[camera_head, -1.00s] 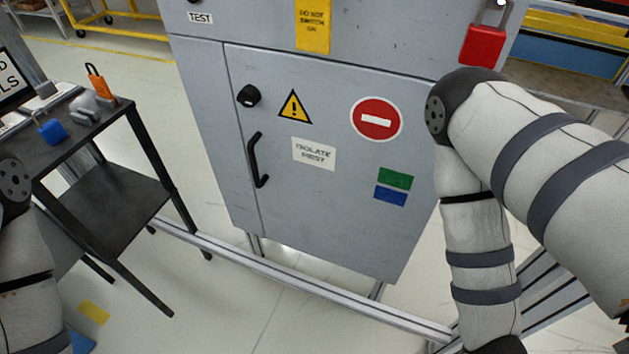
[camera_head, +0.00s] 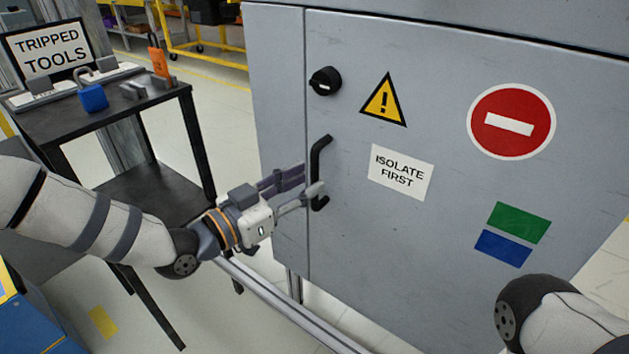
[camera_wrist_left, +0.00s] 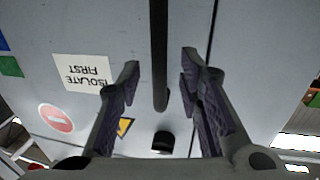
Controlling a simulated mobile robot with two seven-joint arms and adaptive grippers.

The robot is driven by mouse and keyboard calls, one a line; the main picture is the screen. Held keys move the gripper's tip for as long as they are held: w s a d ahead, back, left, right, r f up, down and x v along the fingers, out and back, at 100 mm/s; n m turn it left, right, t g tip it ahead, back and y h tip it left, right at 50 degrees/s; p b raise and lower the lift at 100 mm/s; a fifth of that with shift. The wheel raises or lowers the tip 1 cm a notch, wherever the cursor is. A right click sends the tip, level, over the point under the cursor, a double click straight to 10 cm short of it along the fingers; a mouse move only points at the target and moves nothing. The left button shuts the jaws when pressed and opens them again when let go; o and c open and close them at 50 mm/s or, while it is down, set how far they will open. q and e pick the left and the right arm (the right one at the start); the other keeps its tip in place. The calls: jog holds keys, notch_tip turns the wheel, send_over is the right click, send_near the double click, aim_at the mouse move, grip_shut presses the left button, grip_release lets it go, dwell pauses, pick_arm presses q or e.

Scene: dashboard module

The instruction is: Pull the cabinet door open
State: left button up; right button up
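The grey cabinet door (camera_head: 440,230) is shut flush with its frame. Its black vertical handle (camera_head: 318,172) is near the door's left edge, below a black rotary knob (camera_head: 325,80). My left gripper (camera_head: 302,184) is open at the lower half of the handle. In the left wrist view, the handle (camera_wrist_left: 159,60) stands between the two spread fingers (camera_wrist_left: 158,78), with a gap on both sides. The knob (camera_wrist_left: 163,142) shows beyond it. My right gripper is not in view; only part of my right arm shows at the lower right.
A black table (camera_head: 112,110) with padlocks and a "TRIPPED TOOLS" sign (camera_head: 46,50) stands left of the cabinet, behind my left arm. A metal rail (camera_head: 275,300) runs along the floor below the cabinet. Open floor shows at the lower left.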

aim_at(314, 208)
pick_arm(q)
jog(key=shift+x, duration=1.6)
jog(key=shift+c, duration=0.5)
grip_shut()
jog(key=shift+s, duration=0.1)
